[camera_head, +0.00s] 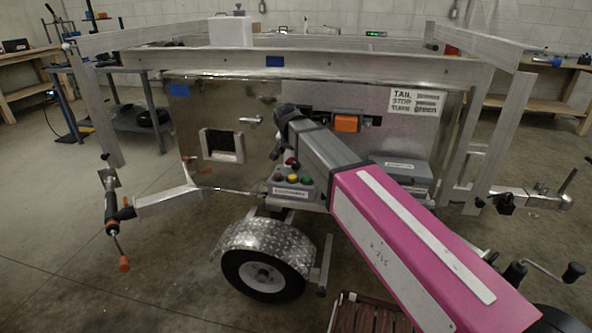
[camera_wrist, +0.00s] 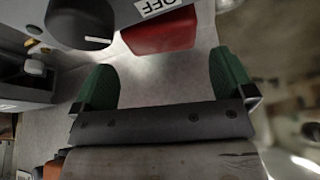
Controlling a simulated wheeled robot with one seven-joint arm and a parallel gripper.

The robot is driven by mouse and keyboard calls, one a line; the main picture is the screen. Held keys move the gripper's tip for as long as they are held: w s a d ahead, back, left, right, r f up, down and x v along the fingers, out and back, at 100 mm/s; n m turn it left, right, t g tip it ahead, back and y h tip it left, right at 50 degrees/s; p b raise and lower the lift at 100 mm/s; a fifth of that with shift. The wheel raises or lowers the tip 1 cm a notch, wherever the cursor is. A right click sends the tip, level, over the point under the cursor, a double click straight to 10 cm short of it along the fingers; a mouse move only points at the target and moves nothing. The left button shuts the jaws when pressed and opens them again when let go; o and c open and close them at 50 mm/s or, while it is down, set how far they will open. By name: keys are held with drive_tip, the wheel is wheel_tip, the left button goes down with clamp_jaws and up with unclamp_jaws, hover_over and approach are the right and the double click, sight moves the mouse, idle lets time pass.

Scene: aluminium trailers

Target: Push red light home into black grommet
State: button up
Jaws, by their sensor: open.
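My gripper (camera_wrist: 162,62) is open, with its two green-padded fingers well apart and nothing between them. A red piece (camera_wrist: 160,35) lies just beyond the fingertips at the top of the wrist view, below an OFF label; it may be the red light, but I cannot tell. Left of it is a dark rounded part with a white line (camera_wrist: 85,22), which looks like a knob. In the head view my arm reaches to the trailer panel (camera_head: 275,95), and my gripper's fingers cannot be made out there. I cannot identify the black grommet in either view.
An orange light (camera_head: 347,123) sits on the panel. A small box (camera_head: 292,188) carries red, yellow and green buttons. A silver-framed dark opening (camera_head: 222,146) is at left, above the wheel fender (camera_head: 265,233). A grey case (camera_head: 405,172) stands right of my arm.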

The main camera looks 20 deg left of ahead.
drive_tip(key=shift+x, duration=2.6)
drive_tip(key=shift+s+a+f, duration=0.1)
drive_tip(key=shift+s, duration=0.05)
drive_tip(key=c, duration=0.9)
